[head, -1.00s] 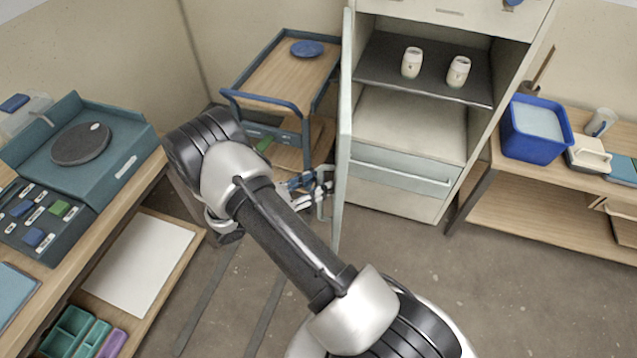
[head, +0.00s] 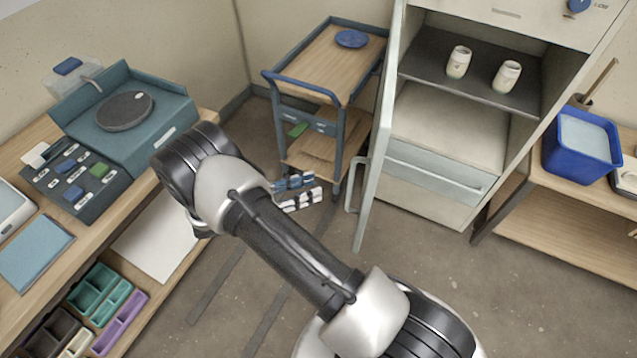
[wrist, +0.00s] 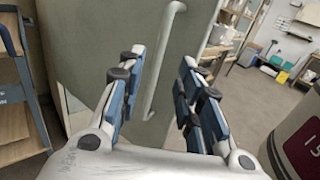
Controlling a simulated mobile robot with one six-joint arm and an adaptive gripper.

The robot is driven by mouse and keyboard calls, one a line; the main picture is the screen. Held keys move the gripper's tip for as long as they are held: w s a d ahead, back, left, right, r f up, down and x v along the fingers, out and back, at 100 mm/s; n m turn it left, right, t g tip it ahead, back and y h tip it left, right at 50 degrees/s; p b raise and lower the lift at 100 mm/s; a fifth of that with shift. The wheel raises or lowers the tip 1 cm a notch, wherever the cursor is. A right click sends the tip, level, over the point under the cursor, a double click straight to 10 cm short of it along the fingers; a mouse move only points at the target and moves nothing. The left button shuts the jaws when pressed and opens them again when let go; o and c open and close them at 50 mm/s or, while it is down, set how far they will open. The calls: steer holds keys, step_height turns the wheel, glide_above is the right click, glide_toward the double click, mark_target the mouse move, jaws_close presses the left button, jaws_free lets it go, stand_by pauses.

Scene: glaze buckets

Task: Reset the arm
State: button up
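My gripper (wrist: 160,100) is open and empty in the wrist view, its blue-padded fingers spread apart. A cabinet door with a long pale handle (wrist: 165,60) shows beyond and between the fingers. In the head view my gripper (head: 298,192) shows past my arm, in front of the cart and left of the open cabinet door (head: 378,150). I cannot tell from these frames whether the fingers touch the door; they appear apart from it.
The open cabinet holds two pale cups (head: 459,62) (head: 507,76) on its dark shelf. A blue-framed cart (head: 300,85) stands behind my gripper. A workbench (head: 100,232) runs along the left, and a blue bucket (head: 580,150) stands on the right bench.

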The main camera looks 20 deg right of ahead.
steer(key=shift+a, duration=0.1)
stand_by(0.4)
steer(key=s+d+r+m+g+y, duration=0.1)
steer(key=s+r+m+y, duration=0.4)
steer(key=r, duration=0.3)
steer(key=s+d+r+m+g+y, duration=0.1)
steer(key=s+r+m+g+y, duration=0.1)
steer(key=s+r+m+y, duration=0.45)
steer(key=s+a+r+m+t+y, duration=0.6)
steer(key=s+r+t, duration=0.3)
steer(key=r, duration=0.1)
